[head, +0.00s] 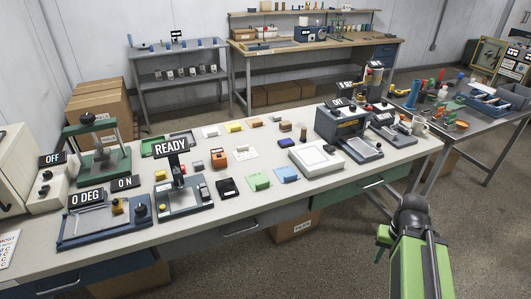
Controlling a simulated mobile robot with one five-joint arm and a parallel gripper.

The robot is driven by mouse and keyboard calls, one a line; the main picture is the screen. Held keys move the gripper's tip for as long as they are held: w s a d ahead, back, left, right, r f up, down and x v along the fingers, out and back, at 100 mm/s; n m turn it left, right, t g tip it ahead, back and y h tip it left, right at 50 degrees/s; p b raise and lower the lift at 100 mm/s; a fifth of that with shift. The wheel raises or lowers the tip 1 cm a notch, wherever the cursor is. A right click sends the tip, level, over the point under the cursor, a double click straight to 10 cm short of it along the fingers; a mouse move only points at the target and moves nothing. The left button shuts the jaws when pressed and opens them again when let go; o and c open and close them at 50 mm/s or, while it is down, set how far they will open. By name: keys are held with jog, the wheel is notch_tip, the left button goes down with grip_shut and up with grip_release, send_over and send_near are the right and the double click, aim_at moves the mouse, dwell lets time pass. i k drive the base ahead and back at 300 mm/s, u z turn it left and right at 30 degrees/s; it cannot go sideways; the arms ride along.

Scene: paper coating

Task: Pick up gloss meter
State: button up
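I cannot tell for sure which item is the gloss meter. Small box-like candidates on the long bench are an orange-brown box (219,158) near the middle and a black box (227,187) in front of it. A grey device with a dark post (180,194) stands to their left under a READY sign (171,146). My green and black arm (420,265) rises at the lower right, in front of the bench and apart from these items. My gripper's fingers cannot be made out.
The long bench (330,190) also holds a green press (98,155), a blue-grey plate device (105,218), a white tray (315,158), a large grey machine (340,125) and colored cards. A cluttered side table (480,140) stands right. The floor at lower right is clear.

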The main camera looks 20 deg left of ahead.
aim_at(221, 162)
jog(key=z, duration=0.65)
jog(key=i, duration=1.25)
jog(key=u, duration=5.35)
jog(key=i, duration=0.2)
jog(key=z, duration=0.85)
jog(key=k, duration=0.1)
jog(key=z, duration=0.75)
jog(key=i, duration=0.95)
